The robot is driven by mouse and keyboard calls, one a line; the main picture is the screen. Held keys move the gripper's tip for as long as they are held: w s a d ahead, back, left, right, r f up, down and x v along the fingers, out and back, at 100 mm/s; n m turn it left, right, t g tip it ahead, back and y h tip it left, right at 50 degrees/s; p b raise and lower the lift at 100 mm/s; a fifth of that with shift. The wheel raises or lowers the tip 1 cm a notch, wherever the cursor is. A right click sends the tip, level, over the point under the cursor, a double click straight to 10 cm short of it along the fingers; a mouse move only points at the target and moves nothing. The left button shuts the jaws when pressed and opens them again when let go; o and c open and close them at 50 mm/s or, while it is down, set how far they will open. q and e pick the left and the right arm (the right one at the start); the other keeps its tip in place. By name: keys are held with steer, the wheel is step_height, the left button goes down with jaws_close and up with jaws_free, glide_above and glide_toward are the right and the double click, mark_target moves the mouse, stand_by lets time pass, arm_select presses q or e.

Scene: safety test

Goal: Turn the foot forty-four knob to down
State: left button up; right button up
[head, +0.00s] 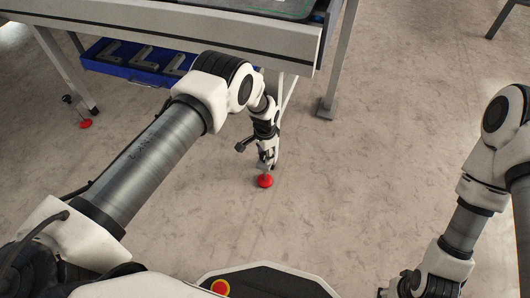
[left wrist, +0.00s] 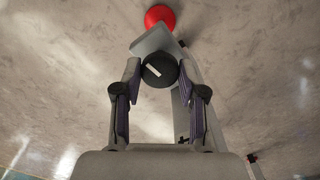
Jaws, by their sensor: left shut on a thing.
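In the left wrist view, a round black knob (left wrist: 160,70) with a short white mark sits on a grey bracket (left wrist: 155,40) above a red foot (left wrist: 160,15). The mark is left of the knob's middle and slants from upper left to lower right. My left gripper (left wrist: 160,82) has one finger on each side of the knob and is shut on it. In the head view, my left gripper (head: 266,157) is low at a table leg, just above the red foot (head: 265,181), and hides the knob.
The work table (head: 180,25) stands over my left arm, with a blue tray (head: 125,68) of grey brackets below its top. Another red foot (head: 86,123) with a dark knob (head: 67,98) is at the left. The floor right of the gripper is clear.

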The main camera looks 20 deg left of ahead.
arm_select(q)
steer(key=shift+m, duration=0.5)
steer(key=o, duration=1.1)
steer(key=shift+o, duration=0.2)
step_height(320, 180, up, 12)
steer(key=shift+f, duration=0.1)
